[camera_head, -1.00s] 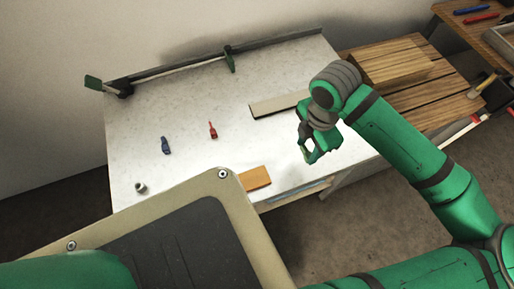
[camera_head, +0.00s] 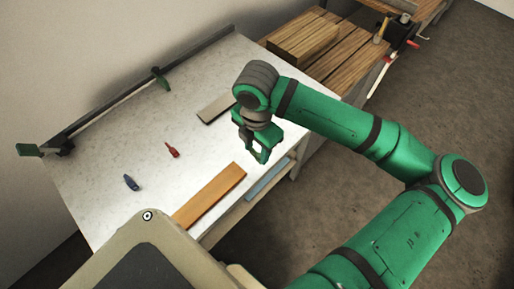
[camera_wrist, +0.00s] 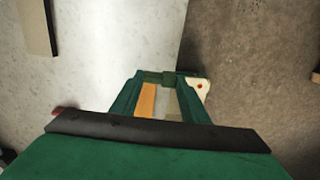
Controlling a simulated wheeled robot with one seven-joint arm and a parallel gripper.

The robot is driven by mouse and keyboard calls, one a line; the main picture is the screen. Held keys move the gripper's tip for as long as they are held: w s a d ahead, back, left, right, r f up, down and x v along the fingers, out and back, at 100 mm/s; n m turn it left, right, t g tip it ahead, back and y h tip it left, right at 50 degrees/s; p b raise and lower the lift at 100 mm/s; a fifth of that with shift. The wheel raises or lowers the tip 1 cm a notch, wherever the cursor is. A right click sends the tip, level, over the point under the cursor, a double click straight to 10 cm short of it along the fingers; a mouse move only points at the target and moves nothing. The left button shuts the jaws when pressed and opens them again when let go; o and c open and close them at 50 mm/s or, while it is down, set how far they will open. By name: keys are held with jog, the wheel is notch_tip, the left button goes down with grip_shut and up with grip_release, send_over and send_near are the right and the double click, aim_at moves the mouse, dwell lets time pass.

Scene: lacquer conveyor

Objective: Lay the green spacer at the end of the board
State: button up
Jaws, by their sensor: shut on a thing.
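My gripper (camera_head: 262,157) is over the table's right part, near its front edge. In the wrist view its fingers (camera_wrist: 168,78) are closed on a small dark green block (camera_wrist: 169,77), which looks like the green spacer. In the head view the block is hard to tell from the green fingers. An orange-brown board (camera_head: 212,194) lies along the table's front edge, to the lower left of my gripper. Part of it shows between the fingers in the wrist view (camera_wrist: 147,101). A shorter beige board with a dark edge (camera_head: 216,108) lies behind my gripper.
A red tool (camera_head: 172,151) and a blue tool (camera_head: 131,183) lie on the pale table (camera_head: 130,135). A rail with green clamps (camera_head: 160,78) runs along the back. A wooden block (camera_head: 303,42) sits on the slatted bench at right. A blue strip (camera_head: 268,180) is below the front edge.

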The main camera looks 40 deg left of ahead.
jog(key=shift+f, duration=0.1)
jog(key=shift+s+a+f, duration=0.1)
jog(key=shift+s+f, duration=0.1)
jog(key=shift+f, duration=0.8)
jog(key=shift+w+f, duration=0.15)
jog(key=shift+f, duration=1.85)
jog(key=o, duration=1.1)
